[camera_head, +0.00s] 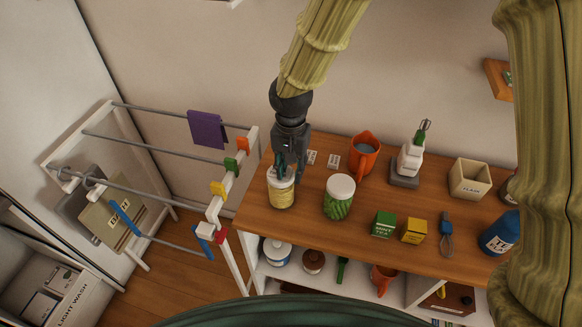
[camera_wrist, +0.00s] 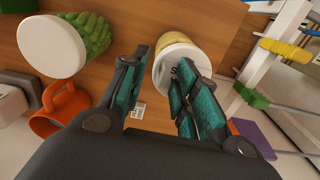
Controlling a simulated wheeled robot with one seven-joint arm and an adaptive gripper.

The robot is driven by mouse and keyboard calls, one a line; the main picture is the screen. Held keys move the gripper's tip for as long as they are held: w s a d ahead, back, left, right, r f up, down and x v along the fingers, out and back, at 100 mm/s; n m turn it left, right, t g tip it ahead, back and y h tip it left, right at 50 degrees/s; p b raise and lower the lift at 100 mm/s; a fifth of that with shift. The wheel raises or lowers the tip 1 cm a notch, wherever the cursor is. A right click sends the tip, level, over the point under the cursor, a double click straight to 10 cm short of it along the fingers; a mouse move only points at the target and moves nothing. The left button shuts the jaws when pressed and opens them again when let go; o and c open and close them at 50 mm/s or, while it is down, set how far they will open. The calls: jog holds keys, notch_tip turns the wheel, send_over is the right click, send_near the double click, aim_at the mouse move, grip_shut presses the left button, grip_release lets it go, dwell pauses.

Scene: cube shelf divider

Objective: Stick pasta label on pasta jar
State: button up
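The jar with yellow contents (camera_head: 282,194), likely the pasta jar, stands upright near the left end of the wooden counter under a white lid. In the wrist view the jar (camera_wrist: 178,54) shows beyond the fingertips. My gripper (camera_head: 286,172) is over the jar, pointing down. In the wrist view my gripper (camera_wrist: 162,60) has its fingers apart, with the right finger overlapping the lid. I cannot tell whether it touches. Two small white labels (camera_head: 312,157) (camera_head: 333,161) lie behind the jars; one label (camera_wrist: 138,110) shows between the fingers. Their print is unreadable.
A white-lidded jar with green contents (camera_head: 338,198) stands just right. A drying rack (camera_head: 170,150) stands left of the counter.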

aim_at(291, 171)
jog(key=shift+r, duration=0.1)
notch_tip(291, 171, up, 12)
dwell(0.5)
dwell(0.5)
